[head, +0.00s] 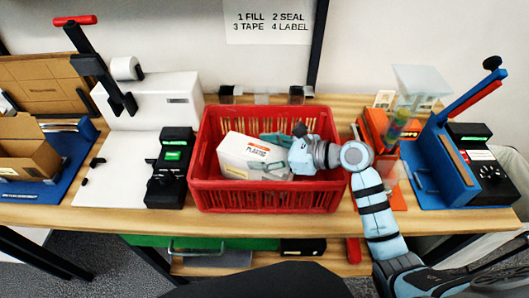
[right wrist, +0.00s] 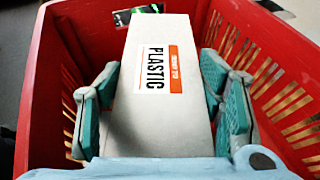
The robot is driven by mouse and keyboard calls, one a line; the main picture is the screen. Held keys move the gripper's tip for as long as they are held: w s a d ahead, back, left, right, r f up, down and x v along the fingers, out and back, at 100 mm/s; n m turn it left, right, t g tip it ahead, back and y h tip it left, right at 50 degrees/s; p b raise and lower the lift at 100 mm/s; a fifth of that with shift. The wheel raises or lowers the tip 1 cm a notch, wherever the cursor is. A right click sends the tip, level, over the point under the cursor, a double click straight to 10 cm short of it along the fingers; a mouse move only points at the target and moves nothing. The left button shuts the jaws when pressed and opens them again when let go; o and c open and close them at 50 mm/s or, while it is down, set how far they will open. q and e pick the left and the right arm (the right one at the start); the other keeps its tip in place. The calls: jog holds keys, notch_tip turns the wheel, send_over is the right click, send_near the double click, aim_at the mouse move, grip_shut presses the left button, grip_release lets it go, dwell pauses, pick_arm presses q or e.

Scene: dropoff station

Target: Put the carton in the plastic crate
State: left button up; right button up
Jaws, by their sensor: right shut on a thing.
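The red plastic crate (head: 265,199) stands on the wooden bench in the middle of the head view. The white carton (head: 238,152), with an orange-and-white PLASTIC label, is inside the crate's walls, toward its left. In the right wrist view the carton (right wrist: 160,75) lies between the teal finger pads. My right gripper (head: 270,153) reaches into the crate from the right and is shut on the carton. The right gripper's fingers (right wrist: 160,108) flank the carton in the wrist view. I cannot tell whether the carton touches the crate floor. My left gripper is not in view.
A black device (head: 171,170) with a green screen stands close left of the crate. An orange dispenser (head: 372,128) and a blue press (head: 432,165) stand to the right. A cardboard box (head: 28,150) sits far left. The crate's slatted walls surround the gripper.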

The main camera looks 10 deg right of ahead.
jog(key=o, duration=1.6)
jog(key=shift+f, duration=0.1)
jog(key=p+v, duration=0.1)
jog(key=v, duration=1.1)
